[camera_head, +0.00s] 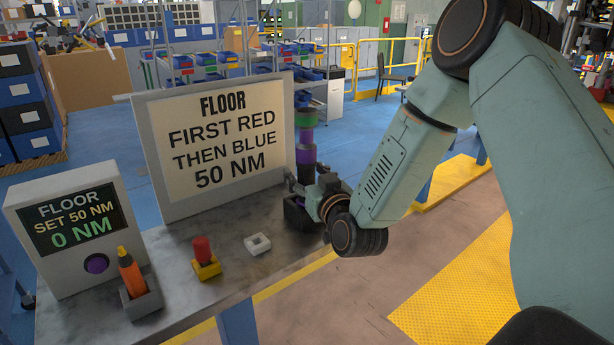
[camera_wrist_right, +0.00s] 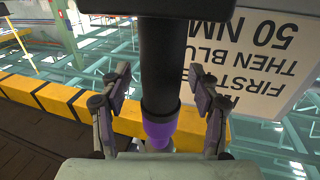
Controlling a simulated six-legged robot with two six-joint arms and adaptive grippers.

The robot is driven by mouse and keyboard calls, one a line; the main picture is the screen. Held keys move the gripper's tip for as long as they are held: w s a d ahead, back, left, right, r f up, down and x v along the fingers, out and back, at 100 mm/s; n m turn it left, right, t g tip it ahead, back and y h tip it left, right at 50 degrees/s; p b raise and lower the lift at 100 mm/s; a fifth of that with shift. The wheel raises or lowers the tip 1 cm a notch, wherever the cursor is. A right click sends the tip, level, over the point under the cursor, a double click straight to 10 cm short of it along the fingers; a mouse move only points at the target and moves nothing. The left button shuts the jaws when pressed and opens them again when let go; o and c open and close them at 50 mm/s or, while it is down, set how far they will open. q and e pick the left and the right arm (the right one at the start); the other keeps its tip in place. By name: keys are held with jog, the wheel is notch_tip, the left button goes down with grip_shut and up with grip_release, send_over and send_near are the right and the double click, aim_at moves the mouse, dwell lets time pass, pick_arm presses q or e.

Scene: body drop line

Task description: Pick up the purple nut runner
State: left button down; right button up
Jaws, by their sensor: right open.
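The purple nut runner (camera_head: 305,155) stands upright at the right end of the bench, with purple, black and green sections showing above my gripper. My right gripper (camera_head: 306,181) is low around it. In the right wrist view the nut runner (camera_wrist_right: 160,65) is a black cylinder with a purple part, and the open fingers of my right gripper (camera_wrist_right: 160,85) are on both sides of it, with gaps visible. The tool's lower part is partly hidden by my gripper in the head view. My left gripper is not in view.
The bench (camera_head: 215,300) also holds an orange tool (camera_head: 131,272) in a grey holder, a red piece in a yellow holder (camera_head: 207,268), and an empty white holder (camera_head: 257,244). A large sign (camera_head: 222,140) stands behind, close to the nut runner. A torque display (camera_head: 70,222) stands left.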

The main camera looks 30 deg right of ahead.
jog(key=shift+w+a, duration=0.1)
jog(key=shift+a, duration=0.05)
jog(key=shift+c, duration=1.1)
jog(key=shift+s+r, duration=0.1)
jog(key=shift+s, duration=0.1)
jog(key=c, duration=0.5)
jog(key=shift+w, duration=0.1)
grip_shut()
